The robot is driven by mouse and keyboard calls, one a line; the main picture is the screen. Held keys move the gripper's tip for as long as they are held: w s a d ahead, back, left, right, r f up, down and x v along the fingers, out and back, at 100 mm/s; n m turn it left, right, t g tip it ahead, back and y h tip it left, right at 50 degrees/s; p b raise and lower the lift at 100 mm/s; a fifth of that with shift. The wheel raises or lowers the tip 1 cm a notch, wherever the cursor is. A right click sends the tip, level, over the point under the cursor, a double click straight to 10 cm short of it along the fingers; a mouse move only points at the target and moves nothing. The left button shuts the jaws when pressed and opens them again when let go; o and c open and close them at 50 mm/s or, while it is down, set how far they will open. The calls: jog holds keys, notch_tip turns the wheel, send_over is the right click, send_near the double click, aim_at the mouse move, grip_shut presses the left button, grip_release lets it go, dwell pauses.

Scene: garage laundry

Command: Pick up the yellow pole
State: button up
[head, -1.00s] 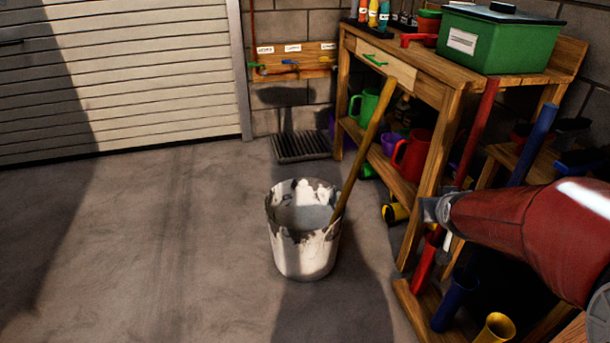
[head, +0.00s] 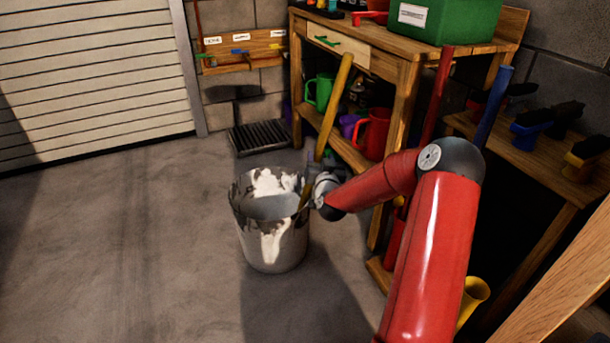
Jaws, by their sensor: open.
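The yellow pole (head: 333,108) leans up and to the right out of a paint-stained white bucket (head: 275,250) on the floor. Its upper end stands in front of the workbench drawer. My gripper (head: 313,178) is at the right of the bucket rim, close to the pole's lower part, and it is open. The fingers are small and partly hidden by my wrist, so I cannot tell whether the pole lies between them or beside them. The pole's foot is hidden inside the bucket.
A wooden workbench (head: 395,50) stands behind, with a green box (head: 450,22) on top and green and red jugs (head: 372,135) on its shelf. Red and blue poles (head: 493,105) stand at the right. A dark floor grate (head: 258,138) lies behind the bucket. The left floor is clear.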

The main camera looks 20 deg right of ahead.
aim_at(318, 147)
jog(key=x, duration=0.5)
jog(key=shift+w+r, duration=0.25)
jog(key=shift+r, duration=0.15)
grip_shut()
